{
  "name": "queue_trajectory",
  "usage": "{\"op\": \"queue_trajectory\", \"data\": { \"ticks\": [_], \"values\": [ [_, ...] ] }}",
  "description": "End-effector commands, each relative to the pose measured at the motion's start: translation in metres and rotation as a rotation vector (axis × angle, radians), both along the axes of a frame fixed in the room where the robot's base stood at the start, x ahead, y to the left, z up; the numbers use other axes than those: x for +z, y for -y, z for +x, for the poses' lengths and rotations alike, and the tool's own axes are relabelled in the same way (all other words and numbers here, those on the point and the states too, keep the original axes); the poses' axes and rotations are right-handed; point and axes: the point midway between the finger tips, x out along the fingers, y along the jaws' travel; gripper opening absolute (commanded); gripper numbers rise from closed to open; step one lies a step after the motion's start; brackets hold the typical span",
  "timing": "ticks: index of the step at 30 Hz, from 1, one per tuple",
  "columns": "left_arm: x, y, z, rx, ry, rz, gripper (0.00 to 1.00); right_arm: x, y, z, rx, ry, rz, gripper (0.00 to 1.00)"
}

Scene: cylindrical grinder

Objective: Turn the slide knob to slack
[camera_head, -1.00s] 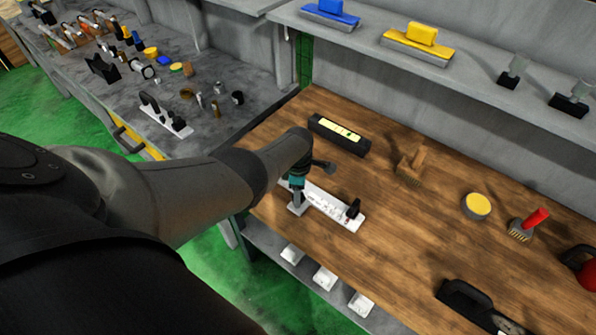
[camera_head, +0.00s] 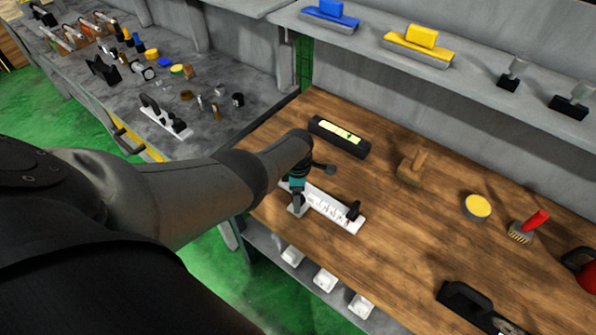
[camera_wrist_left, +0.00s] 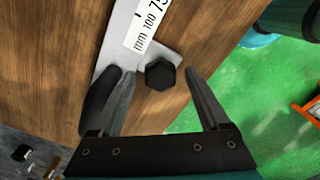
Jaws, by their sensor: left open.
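A white measuring fixture (camera_head: 335,209) with a printed millimetre scale lies on the wooden bench; its near end is also in the left wrist view (camera_wrist_left: 119,40). A black hexagonal slide knob (camera_wrist_left: 160,75) sits at that end. My left gripper (camera_wrist_left: 153,71) is open, with one finger on each side of the knob. A gap shows between the knob and the right finger; contact on the left is unclear. In the head view my left gripper (camera_head: 297,208) covers the knob. A black upright piece (camera_head: 353,210) stands at the fixture's other end. My right gripper is out of view.
A black level-like box (camera_head: 339,136) lies behind the fixture. A wooden brush (camera_head: 412,167), a yellow-topped tin (camera_head: 477,207) and a red-handled brush (camera_head: 529,226) stand to the right. The bench's front edge is close to the gripper, with green floor beyond.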

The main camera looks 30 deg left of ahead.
Motion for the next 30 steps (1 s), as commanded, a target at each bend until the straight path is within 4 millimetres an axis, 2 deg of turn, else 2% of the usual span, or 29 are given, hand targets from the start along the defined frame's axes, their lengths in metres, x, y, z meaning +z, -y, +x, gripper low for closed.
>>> {"op": "queue_trajectory", "data": {
  "ticks": [5, 10, 12, 21, 30],
  "values": [
    [0.011, 0.0, 0.0, 0.0, 0.001, 0.0, 0.79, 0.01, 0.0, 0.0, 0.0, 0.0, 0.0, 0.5],
    [0.032, 0.0, 0.0, 0.0, 0.0, -0.001, 0.79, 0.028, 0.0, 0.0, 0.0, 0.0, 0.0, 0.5],
    [0.031, 0.0, 0.001, 0.0, 0.003, -0.001, 0.79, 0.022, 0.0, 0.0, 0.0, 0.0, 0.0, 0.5],
    [0.051, 0.0, 0.0, 0.0, 0.002, 0.001, 0.79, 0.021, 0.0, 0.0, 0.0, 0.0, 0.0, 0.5],
    [0.088, 0.0, 0.001, -0.001, 0.004, 0.0, 0.79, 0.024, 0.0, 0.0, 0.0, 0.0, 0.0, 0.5]
  ]
}}
